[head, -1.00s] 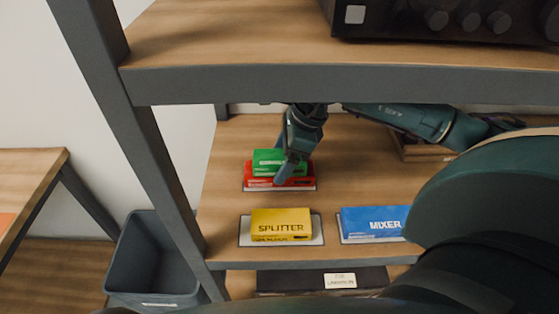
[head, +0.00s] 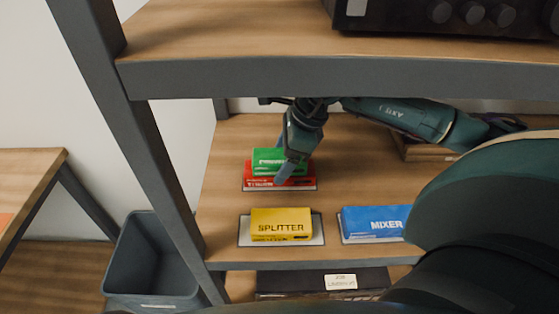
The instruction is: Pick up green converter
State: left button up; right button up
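The green converter (head: 266,161) is a small green box lying on top of a red box (head: 262,183) on the middle shelf. My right gripper (head: 288,172) reaches in from the right under the upper shelf. Its fingers point down at the right part of the green box and hide some of it. One finger shows in front of the boxes; the other is hidden, so I cannot tell whether it is open or shut, or whether it touches the box. My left gripper is not in view.
A yellow SPLITTER box (head: 281,224) and a blue MIXER box (head: 374,223) lie on white mats at the shelf's front. The upper shelf (head: 230,35) overhangs my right arm, with black hi-fi gear (head: 440,25) on it. A grey bin (head: 158,262) stands at left.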

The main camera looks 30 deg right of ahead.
jog(key=c, duration=1.1)
jog(key=shift+o, duration=0.2)
jog(key=shift+r, duration=0.15)
